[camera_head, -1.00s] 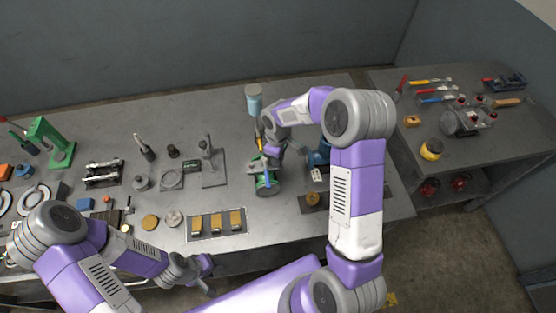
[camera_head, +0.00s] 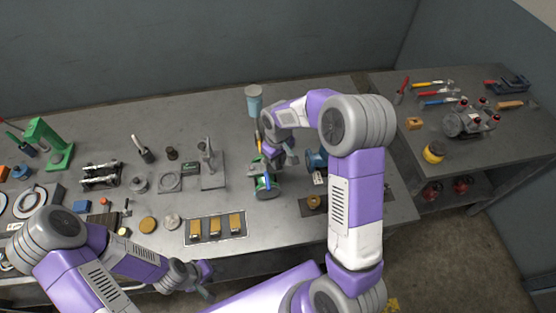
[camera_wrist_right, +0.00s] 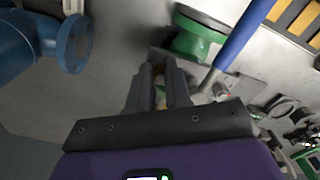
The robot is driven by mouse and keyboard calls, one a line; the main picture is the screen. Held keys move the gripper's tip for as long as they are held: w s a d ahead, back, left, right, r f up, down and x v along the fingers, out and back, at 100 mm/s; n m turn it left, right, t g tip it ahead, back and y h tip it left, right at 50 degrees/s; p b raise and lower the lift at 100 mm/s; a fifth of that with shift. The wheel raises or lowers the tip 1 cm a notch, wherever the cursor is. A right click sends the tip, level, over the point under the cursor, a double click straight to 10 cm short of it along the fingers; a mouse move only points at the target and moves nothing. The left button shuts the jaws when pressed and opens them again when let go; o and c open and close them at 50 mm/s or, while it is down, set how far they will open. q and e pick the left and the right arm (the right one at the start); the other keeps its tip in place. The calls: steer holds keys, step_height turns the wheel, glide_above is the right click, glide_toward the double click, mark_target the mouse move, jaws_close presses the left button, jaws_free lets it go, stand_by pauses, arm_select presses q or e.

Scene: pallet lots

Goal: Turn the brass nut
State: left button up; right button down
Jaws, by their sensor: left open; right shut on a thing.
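In the head view the gripper hides the nut. My left gripper (camera_head: 207,278) is open and empty, low at the bench's front edge, apart from the valve.
A blue flanged fitting (camera_head: 316,160) stands right of the gripper; its flange shows in the right wrist view (camera_wrist_right: 74,44). A tray of brass blocks (camera_head: 187,240) lies front left. A light blue cup (camera_head: 254,101) stands behind. A second bench (camera_head: 465,180) with tools is at right.

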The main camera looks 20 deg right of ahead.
steer(key=c, duration=1.1)
jaws_free()
steer(key=shift+o, duration=0.2)
